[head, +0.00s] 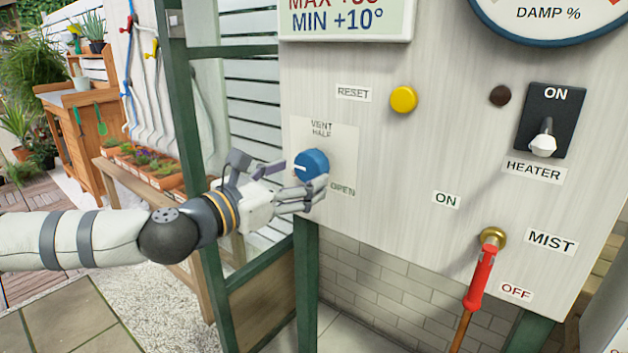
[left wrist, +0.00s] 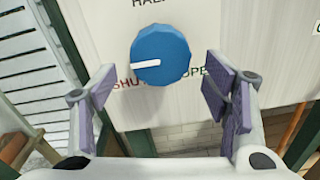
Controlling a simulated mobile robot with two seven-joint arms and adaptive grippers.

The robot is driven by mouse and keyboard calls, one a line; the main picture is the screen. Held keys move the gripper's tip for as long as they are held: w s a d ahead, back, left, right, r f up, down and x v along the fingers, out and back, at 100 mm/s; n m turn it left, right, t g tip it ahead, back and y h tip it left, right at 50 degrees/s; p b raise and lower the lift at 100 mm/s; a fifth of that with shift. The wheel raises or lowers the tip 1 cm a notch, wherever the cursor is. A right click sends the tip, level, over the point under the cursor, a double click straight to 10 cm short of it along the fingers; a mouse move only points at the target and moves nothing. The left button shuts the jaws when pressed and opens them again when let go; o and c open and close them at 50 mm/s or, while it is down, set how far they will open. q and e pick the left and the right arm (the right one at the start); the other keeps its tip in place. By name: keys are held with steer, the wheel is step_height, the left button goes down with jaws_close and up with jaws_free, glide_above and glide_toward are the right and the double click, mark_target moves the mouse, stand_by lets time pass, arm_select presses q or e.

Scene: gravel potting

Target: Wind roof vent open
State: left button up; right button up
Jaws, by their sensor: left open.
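The blue vent knob (head: 311,164) is on a pale plate on the control panel, with VENT and HALF above it and OPEN at its lower right. In the left wrist view the knob (left wrist: 160,55) has a white pointer line aimed left, above the red SHUT lettering. My left gripper (head: 300,186) is at the knob in the head view. In the left wrist view its purple-padded fingers (left wrist: 160,88) are spread wide, one on each side below the knob, with gaps to it. It holds nothing. My right gripper is not in view.
The panel (head: 400,150) also carries a yellow RESET button (head: 403,99), a heater switch (head: 549,120) and a red mist lever (head: 480,275). A green post (head: 196,150) stands close behind my left arm. A planter bench (head: 150,180) stands farther left.

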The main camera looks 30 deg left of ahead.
arm_select(q)
steer(key=shift+w+d, duration=0.2)
steer(key=shift+w, duration=0.9)
steer(key=shift+w+r, duration=0.15)
steer(key=shift+r, duration=0.05)
steer(key=c, duration=1.2)
steer(key=shift+o, duration=0.2)
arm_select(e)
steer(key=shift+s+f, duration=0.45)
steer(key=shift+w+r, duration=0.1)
